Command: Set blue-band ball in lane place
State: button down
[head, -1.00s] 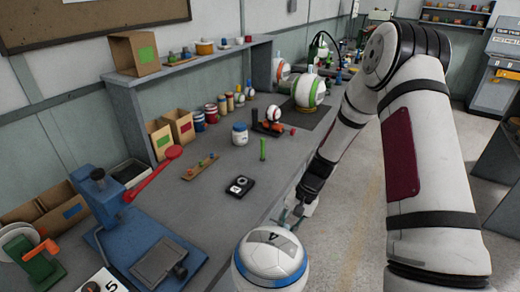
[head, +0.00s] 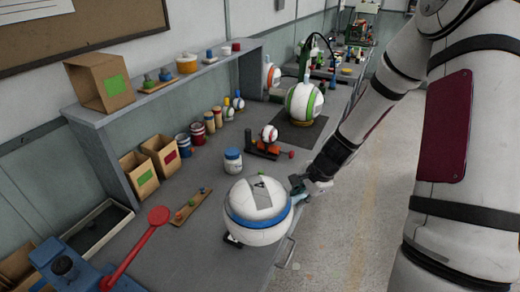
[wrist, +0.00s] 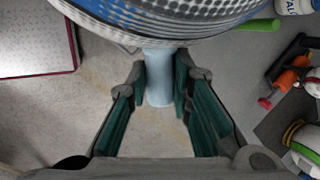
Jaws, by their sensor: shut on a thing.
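The blue-band ball (head: 258,212) is white with a grey patch marked 4 on top. In the head view it appears over the bench's front edge, hiding part of a small black device (head: 232,240). My gripper (head: 299,188) is at its right side. In the wrist view my gripper (wrist: 160,85) is shut on the pale blue stem (wrist: 158,75) of the ball, whose blue-and-white dotted underside (wrist: 165,15) fills the top. I cannot tell which spot is the lane place. A green-striped ball (head: 304,101) sits on a dark mat (head: 315,133) farther back.
A blue-lidded jar (head: 233,161), a small orange-banded ball on a stand (head: 269,134) and a wooden peg strip (head: 192,206) stand on the grey bench (head: 215,188). A red lever press (head: 130,250) is at front left. Clear floor lies right of the bench.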

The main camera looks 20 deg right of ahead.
jog(key=w+a+f, duration=0.2)
jog(key=w+a, duration=0.2)
jog(key=w, duration=0.3)
jog(key=w+a+f+p, duration=0.1)
jog(key=w+a+f, duration=0.2)
jog(key=w+a, duration=0.2)
jog(key=shift+w, duration=1)
jog(key=shift+a, duration=0.1)
jog(key=c, duration=1.4)
grip_release()
jog(key=shift+c, duration=0.2)
